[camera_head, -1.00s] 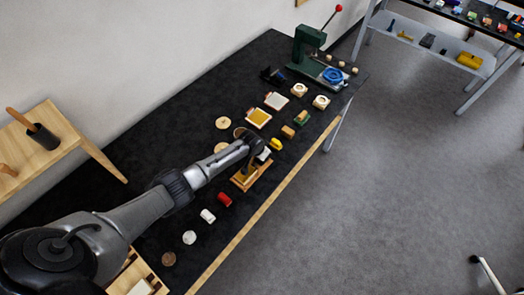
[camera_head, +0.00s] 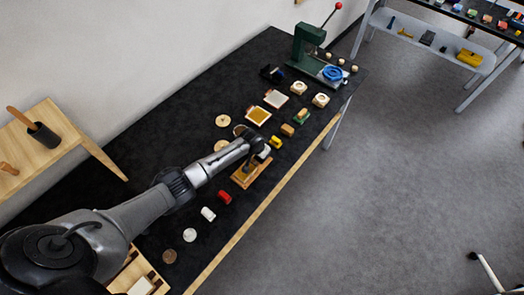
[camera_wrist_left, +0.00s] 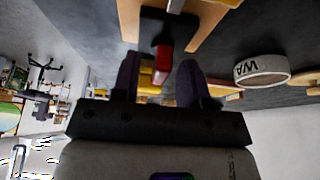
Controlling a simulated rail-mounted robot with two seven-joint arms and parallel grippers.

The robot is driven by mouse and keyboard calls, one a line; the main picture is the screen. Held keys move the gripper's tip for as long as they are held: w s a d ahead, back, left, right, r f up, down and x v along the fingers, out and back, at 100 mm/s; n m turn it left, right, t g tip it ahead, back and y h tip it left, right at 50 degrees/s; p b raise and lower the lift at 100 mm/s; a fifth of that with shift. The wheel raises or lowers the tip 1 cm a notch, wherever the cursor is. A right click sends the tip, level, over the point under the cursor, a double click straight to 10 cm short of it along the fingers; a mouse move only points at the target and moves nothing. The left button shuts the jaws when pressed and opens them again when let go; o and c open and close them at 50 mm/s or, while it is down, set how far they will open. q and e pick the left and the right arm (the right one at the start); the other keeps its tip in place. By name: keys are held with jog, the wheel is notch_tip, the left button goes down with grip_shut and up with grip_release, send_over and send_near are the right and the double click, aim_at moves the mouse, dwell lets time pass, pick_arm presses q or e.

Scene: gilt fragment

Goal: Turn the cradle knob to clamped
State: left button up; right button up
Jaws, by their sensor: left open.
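The wooden cradle (camera_head: 240,178) stands on the dark bench top, partly covered by my left arm in the head view. In the left wrist view its tan wood (camera_wrist_left: 127,22) fills the top edge. A dark knob with a red end (camera_wrist_left: 163,62) shows in front of the cradle, between the lines of my two fingers. My left gripper (camera_wrist_left: 160,78) is open, with its fingers spread to either side of the knob; I cannot tell whether either finger touches it. The head view hides the knob and the fingertips behind my wrist. My right gripper is not in view.
A red cylinder (camera_head: 224,197) and a white cylinder (camera_head: 208,214) lie near the cradle. Yellow and wooden blocks, framed pads (camera_head: 258,115) and round discs (camera_head: 222,121) surround it. A green press (camera_head: 307,48) stands at the far end. A round lettered tin (camera_wrist_left: 262,71) shows at right in the wrist view.

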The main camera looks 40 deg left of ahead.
pick_arm(q)
jog(key=shift+s+r, duration=0.2)
jog(key=shift+r, duration=0.35)
jog(key=p+v, duration=0.2)
jog(key=v, duration=1)
jog(key=shift+r, duration=0.35)
jog(key=shift+s, duration=0.1)
